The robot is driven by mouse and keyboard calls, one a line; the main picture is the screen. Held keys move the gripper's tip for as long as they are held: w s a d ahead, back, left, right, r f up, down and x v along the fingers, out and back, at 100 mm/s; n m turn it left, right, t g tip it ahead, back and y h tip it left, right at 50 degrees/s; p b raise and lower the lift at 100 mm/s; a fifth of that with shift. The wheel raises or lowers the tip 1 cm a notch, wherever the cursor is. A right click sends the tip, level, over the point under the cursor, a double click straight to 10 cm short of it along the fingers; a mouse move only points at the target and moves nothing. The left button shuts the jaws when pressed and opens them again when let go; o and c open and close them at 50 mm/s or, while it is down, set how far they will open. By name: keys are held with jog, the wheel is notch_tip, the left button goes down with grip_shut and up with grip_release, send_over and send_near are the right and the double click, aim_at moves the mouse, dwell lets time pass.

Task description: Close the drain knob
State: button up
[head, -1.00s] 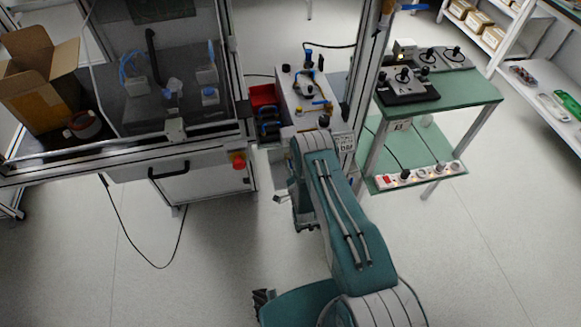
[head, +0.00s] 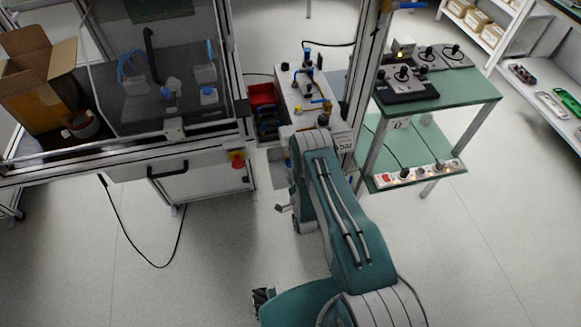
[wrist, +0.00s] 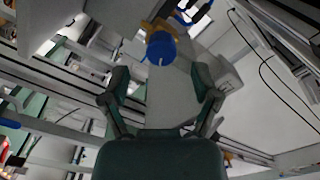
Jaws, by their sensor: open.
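A round blue knob (wrist: 161,48) with a small notch in its rim shows in the wrist view, with an orange-yellow part behind it. I take it for the drain knob, but no label is readable. My gripper (wrist: 162,78) is open, its two dark fingers spread left and right. The knob appears beyond the fingertips, in line with the gap between them, and nothing is held. In the head view my arm hides most of the gripper, below the front of a white bench unit (head: 289,92) with blue and yellow fittings on top.
A glass-fronted cabinet with a red button (head: 237,160) stands left of my arm. A green table (head: 467,92) with control boxes and a lower power strip (head: 420,174) stands right. A metal upright rises beside the bench unit. The floor in front is mostly clear.

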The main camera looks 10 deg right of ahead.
jog(key=s, duration=0.7)
jog(key=shift+s, duration=0.35)
jog(key=w+n, duration=0.9)
jog(key=w, duration=0.2)
jog(key=shift+w, duration=0.25)
grip_shut()
